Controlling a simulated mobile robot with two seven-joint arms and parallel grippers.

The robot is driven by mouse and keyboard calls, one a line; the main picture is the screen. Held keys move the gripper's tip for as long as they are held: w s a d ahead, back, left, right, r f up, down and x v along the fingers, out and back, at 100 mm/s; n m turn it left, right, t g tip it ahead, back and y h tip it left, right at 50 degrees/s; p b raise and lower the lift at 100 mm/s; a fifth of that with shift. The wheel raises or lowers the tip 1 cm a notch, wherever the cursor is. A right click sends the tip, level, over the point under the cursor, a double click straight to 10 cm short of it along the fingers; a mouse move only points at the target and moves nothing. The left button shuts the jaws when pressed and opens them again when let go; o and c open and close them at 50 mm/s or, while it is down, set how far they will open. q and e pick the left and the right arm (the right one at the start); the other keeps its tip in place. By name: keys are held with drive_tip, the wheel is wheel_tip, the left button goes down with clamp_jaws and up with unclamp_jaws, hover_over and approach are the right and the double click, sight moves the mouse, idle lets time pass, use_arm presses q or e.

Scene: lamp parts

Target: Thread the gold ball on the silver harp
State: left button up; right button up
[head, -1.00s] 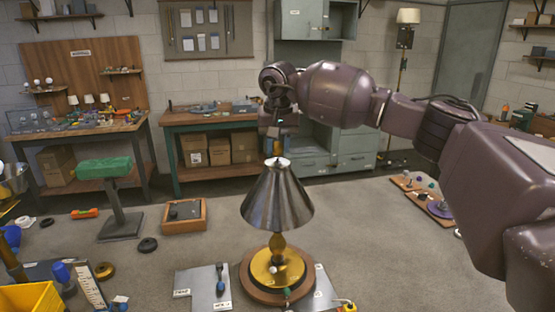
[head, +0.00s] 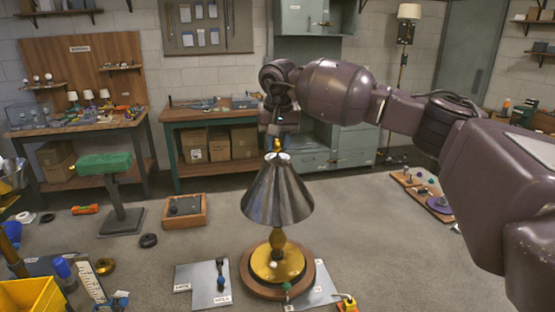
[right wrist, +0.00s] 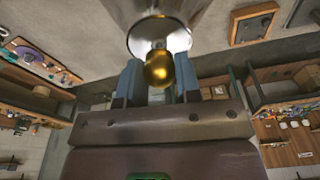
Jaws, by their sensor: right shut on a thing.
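The gold ball (head: 277,147) is between the fingers of my right gripper (head: 277,140), just above the top of the lamp. In the right wrist view the ball (right wrist: 159,71) sits between the two blue-grey fingertips (right wrist: 159,82). The silver metal shade (head: 277,195) stands upright on the lamp's gold stem and round base (head: 278,265). Only the pale tip of the harp (head: 279,157) shows at the shade's top; the rest is hidden inside. Ball and tip look nearly in line, but I cannot tell whether they touch. My left gripper is not in view.
Grey plates (head: 203,287) lie beside the lamp base. A green-topped stand (head: 118,190) and a wooden tray (head: 185,210) are on the left, with a yellow bin (head: 28,295) at the lower left. The floor right of the lamp is largely clear.

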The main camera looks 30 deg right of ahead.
drive_tip(key=shift+f, duration=0.75)
idle(1.2)
drive_tip(key=o, duration=0.3)
drive_tip(key=c, duration=0.4)
drive_tip(key=shift+s+f, duration=0.1)
drive_tip(key=shift+f, duration=0.2)
drive_tip(key=m, duration=0.5)
drive_tip(key=shift+a+f+g+h, duration=0.1)
drive_tip(key=shift+g+h, duration=0.2)
drive_tip(key=shift+m, duration=0.9)
